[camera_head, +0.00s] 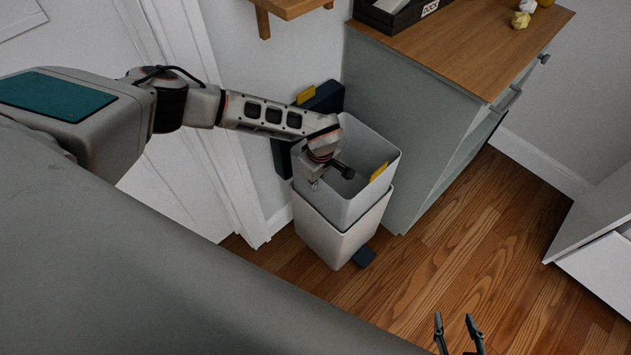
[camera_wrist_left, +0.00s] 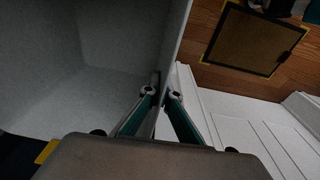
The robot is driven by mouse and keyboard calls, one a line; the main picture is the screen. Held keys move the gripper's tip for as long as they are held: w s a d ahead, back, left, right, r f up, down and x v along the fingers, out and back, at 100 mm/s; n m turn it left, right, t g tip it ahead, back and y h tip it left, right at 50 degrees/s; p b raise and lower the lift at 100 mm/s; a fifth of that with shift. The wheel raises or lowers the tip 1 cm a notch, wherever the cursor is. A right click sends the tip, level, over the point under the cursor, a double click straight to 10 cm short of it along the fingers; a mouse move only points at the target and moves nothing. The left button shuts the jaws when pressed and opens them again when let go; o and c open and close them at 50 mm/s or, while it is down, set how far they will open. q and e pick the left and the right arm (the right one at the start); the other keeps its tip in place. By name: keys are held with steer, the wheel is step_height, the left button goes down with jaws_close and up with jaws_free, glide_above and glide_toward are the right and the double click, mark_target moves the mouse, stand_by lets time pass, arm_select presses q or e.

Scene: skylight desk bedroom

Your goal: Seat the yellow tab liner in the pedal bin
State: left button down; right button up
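The light grey liner (camera_head: 372,140) is an open box with a yellow tab (camera_head: 379,171) on its right wall. It stands upright over the white pedal bin (camera_head: 338,243), with most of its height showing above the bin's rim. How deep its base reaches is hidden. My left gripper (camera_head: 316,184) is at the liner's near-left wall. In the left wrist view its fingers (camera_wrist_left: 160,93) lie on both sides of the liner wall (camera_wrist_left: 110,60), closed on it. My right gripper (camera_head: 456,326) is open and empty over the floor at the bottom.
The bin's dark lid (camera_head: 325,98) stands raised behind, with a yellow piece (camera_head: 305,94) at its top. A dark pedal (camera_head: 365,256) is at the bin's foot. A grey-green cabinet (camera_head: 392,95) stands close right; wall and door frame are left. Wooden floor (camera_head: 455,235) is clear.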

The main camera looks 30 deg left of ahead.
mark_target(316, 200)
arm_select(q)
steer(key=shift+f+b, duration=2.3)
steer(key=shift+f, duration=3.6)
steer(key=c, duration=2.2)
jaws_free()
steer(key=shift+s, duration=0.1)
steer(key=r, duration=0.4)
steer(key=d+r, duration=0.1)
steer(key=r, duration=0.7)
steer(key=shift+s+d+r, duration=0.1)
steer(key=shift+s+d, duration=0.05)
steer(key=shift+s, duration=0.1)
